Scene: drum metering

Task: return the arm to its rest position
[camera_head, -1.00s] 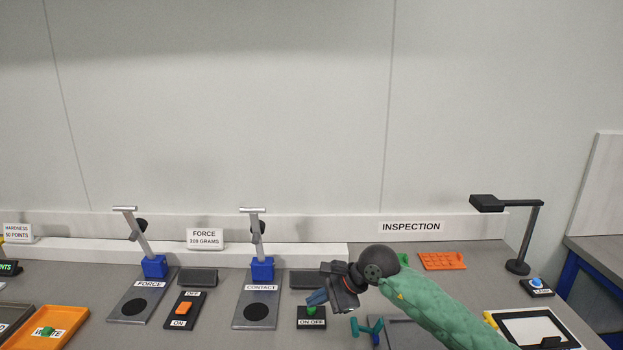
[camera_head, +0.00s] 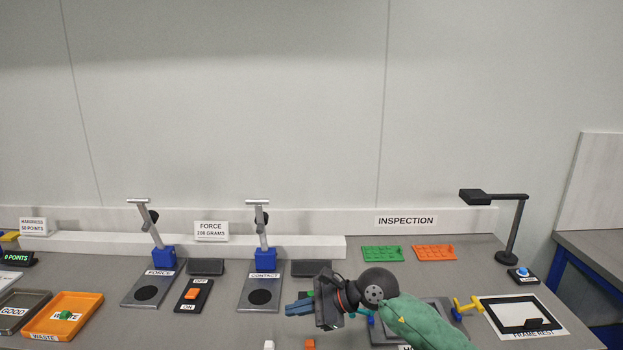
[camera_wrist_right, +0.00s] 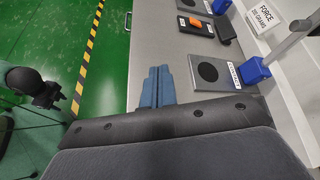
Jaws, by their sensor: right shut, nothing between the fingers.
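My right gripper (camera_head: 298,307) comes in from the right on a green-sleeved arm in the head view. Its blue fingers are shut, with nothing between them, and point left above the grey bench. In the right wrist view the shut fingers (camera_wrist_right: 157,88) lie over the bench beside the contact station plate (camera_wrist_right: 214,74). In the head view the gripper hides most of the ON/OFF switch to the right of that plate. My left gripper is not in the head view; a dark arm part shows at the left of the wrist view.
The force station (camera_head: 146,293) and contact station (camera_head: 260,296) have raised levers. An orange waste tray (camera_head: 88,301) stands at left. Green (camera_head: 382,253) and orange (camera_head: 434,252) racks lie at the back.

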